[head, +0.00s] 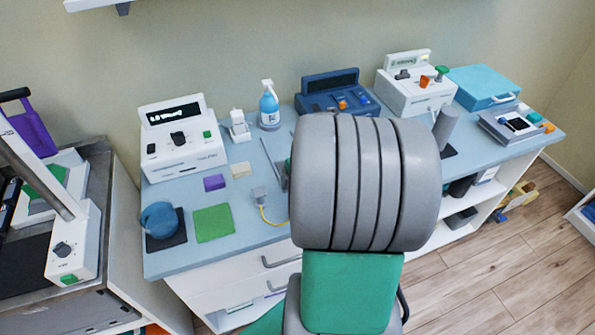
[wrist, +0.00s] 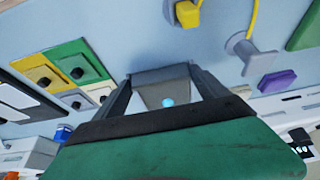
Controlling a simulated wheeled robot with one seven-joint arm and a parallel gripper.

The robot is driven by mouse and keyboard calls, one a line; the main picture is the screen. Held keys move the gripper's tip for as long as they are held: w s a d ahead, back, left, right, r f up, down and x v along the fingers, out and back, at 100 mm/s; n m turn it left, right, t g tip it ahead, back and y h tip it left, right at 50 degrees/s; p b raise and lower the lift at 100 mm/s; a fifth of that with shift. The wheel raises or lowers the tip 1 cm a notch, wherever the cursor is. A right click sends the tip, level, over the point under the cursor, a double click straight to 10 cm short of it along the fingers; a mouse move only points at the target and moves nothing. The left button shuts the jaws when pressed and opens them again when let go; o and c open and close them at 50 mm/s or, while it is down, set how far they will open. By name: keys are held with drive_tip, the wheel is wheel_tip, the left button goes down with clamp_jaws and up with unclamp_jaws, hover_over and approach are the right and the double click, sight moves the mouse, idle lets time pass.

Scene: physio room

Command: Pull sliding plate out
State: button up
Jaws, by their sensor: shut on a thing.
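My gripper (wrist: 162,78) shows in the wrist view, low over the blue-grey counter (wrist: 125,40). Its dark fingers are closed around a small grey piece (wrist: 155,96) with a pale blue spot. I cannot tell whether this piece is the sliding plate. To the left in that view are flat tiles, including a green tile (wrist: 70,57) and a yellow tile (wrist: 32,72), with black knobs. In the head view my grey and green arm hides the gripper and the middle of the counter.
In the head view, a white console (head: 180,145), purple block (head: 214,183), green pad (head: 213,222) and grey plug with yellow cable (head: 261,196) lie left of my arm. A blue spray bottle (head: 269,105) and dark blue device (head: 338,98) stand behind.

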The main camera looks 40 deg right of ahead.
drive_tip(key=o, duration=2)
drive_tip(key=shift+c, duration=0.2)
drive_tip(key=v, duration=0.7)
drive_tip(key=shift+r, duration=0.35)
drive_tip(key=shift+s, duration=0.15)
